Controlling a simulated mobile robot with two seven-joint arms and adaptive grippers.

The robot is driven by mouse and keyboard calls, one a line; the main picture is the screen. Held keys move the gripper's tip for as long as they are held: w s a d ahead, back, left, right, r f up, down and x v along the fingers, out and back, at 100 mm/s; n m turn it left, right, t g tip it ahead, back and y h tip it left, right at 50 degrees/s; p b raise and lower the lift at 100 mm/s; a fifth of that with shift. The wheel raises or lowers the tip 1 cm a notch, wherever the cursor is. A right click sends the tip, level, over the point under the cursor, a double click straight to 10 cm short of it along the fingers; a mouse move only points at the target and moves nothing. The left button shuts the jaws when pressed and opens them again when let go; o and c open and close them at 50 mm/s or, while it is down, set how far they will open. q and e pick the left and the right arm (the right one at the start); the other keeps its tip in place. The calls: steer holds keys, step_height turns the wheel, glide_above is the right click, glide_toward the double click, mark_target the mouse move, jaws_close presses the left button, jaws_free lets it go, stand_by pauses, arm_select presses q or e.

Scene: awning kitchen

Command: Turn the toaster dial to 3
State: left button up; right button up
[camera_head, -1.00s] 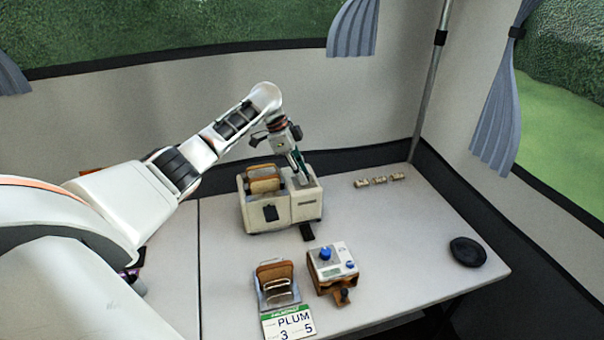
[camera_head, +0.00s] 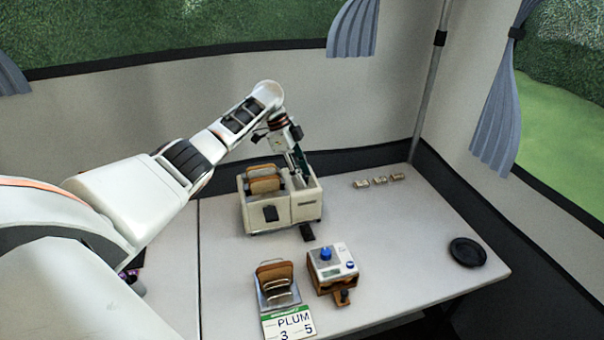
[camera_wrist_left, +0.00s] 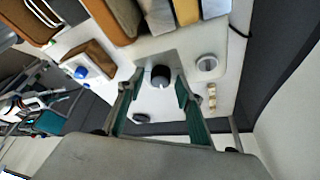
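The cream toaster (camera_head: 257,218) stands on the table, with brown bread slices (camera_head: 265,180) in its top. My left gripper (camera_head: 300,172) points down over the toaster's right part. In the left wrist view, a dark round dial (camera_wrist_left: 160,76) sits on a grey panel between the spread teal fingertips of my left gripper (camera_wrist_left: 158,86). The fingers are open, one on each side of the dial, with gaps showing. The dial's marks are too small to read, and the head view hides the dial. My right gripper is not in view.
A white device with a blue knob (camera_head: 326,254) sits on a brown stand in front. Beside it are a toast rack (camera_head: 278,288) and a card reading "PLUM 3 5" (camera_head: 290,323). A black dish (camera_head: 467,252) lies at right. Small blocks (camera_head: 379,181) lie behind; the table's right middle is clear.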

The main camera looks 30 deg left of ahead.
arm_select(q)
steer(key=shift+r, duration=0.1)
steer(key=v, duration=1.2)
steer(key=shift+s, duration=0.15)
stand_by(0.4)
